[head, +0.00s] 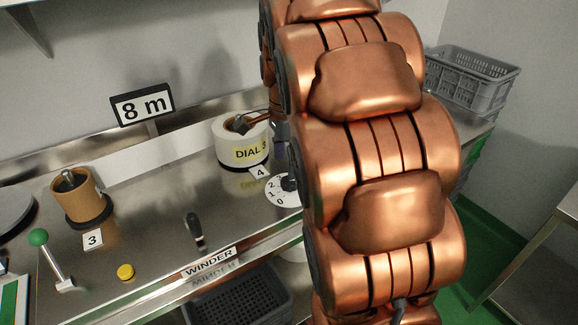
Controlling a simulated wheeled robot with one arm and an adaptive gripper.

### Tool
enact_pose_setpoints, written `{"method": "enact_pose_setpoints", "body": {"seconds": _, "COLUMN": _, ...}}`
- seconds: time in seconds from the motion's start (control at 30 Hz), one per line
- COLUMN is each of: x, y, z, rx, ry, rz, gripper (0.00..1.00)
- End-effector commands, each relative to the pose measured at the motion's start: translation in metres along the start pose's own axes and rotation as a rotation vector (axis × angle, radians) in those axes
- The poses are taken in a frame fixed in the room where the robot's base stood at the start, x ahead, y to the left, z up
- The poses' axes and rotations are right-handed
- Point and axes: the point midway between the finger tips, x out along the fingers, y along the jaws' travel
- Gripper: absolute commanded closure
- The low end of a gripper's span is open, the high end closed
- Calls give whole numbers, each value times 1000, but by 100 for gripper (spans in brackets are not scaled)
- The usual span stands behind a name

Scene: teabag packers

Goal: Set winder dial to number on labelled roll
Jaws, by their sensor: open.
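The labelled roll (227,139) is a white roll standing on the bench, with a yellow label that reads "DIAL" and a digit that looks like 3 at its curved edge. The winder dial (275,201) is a white disc to the right of and nearer than the roll. The digits 2, 1 and 0 show on its left and lower side. A dark knob (290,183) sits at its middle; I cannot tell which number it points to. My copper arm covers the dial's right side.
A "WINDER" plate (209,263) marks the bench's front edge. A card "4" (259,172), black lever (195,231), yellow button (125,272), brown roll (80,203), card "3" (93,240) and green-knobbed lever (38,238) stand left. An "8 m" sign (142,105) stands behind.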

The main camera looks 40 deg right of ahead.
Motion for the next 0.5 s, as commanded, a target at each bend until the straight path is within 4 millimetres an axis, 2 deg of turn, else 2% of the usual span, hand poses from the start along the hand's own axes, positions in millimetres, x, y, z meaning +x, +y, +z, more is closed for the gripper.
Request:
{"method": "enact_pose_setpoints", "body": {"seconds": 0.1, "x": -9, "y": -12, "z": -12, "rx": 92, "ry": 1, "rz": -10, "gripper": 31}}
{"method": "enact_pose_setpoints", "body": {"seconds": 0.2, "x": -8, "y": -15, "z": -14, "rx": 121, "ry": 1, "rz": -14, "gripper": 31}}
{"method": "enact_pose_setpoints", "body": {"seconds": 0.5, "x": 22, "y": -14, "z": -14, "rx": 122, "ry": 1, "rz": -11, "gripper": 31}}
